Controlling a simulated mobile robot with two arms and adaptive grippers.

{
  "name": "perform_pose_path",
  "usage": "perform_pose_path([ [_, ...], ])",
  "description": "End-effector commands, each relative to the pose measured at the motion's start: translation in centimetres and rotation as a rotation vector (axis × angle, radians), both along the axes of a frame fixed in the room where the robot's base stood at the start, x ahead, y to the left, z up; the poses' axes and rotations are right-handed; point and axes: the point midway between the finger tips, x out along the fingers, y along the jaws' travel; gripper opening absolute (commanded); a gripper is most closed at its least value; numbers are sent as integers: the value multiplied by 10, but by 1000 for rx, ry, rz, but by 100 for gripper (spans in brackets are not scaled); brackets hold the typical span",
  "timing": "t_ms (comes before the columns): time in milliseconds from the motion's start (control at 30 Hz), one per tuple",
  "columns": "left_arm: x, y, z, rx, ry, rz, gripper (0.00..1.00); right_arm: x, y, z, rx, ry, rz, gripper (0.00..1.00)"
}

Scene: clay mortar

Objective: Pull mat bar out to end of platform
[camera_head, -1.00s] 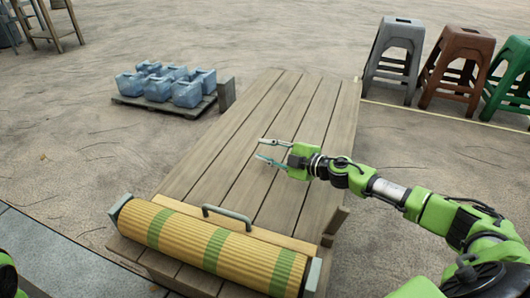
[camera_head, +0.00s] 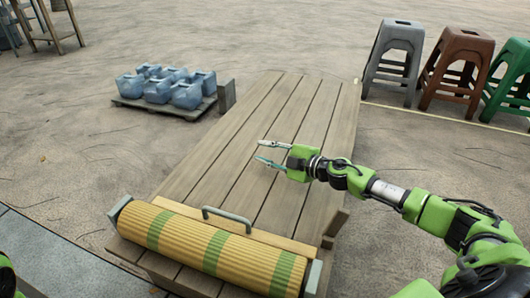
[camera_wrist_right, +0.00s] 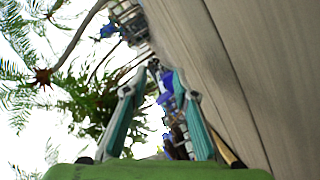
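The mat is a yellow roll with green stripes (camera_head: 185,243) lying across the near end of the wooden platform (camera_head: 285,130). Its bar is a pale wooden strip along the roll's far side with a grey handle (camera_head: 227,214) standing up from it. My right gripper (camera_head: 267,152) is open and empty above the middle of the platform, beyond the handle and apart from it. Its two fingers are spread in the right wrist view (camera_wrist_right: 150,90), with nothing between them and the platform's planks at the right. My left gripper is not in view.
Blue jugs (camera_head: 165,85) stand on a pallet left of the platform. Grey (camera_head: 397,60), brown (camera_head: 457,68) and green (camera_head: 510,80) stools stand at the back right. A wooden post (camera_head: 335,226) rises at the platform's near right edge. The planks beyond the handle are clear.

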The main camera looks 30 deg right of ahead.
Motion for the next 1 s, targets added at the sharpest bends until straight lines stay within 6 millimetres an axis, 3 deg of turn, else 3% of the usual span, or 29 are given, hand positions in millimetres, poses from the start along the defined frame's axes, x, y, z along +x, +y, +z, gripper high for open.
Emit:
perform_pose_path([
  [267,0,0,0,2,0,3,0,-12,-6,1,1,3,-1,26],
  [600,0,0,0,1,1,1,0,-56,-24,11,-1,5,1,26],
  [1000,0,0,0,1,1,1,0,-95,-41,20,2,4,-1,26],
])
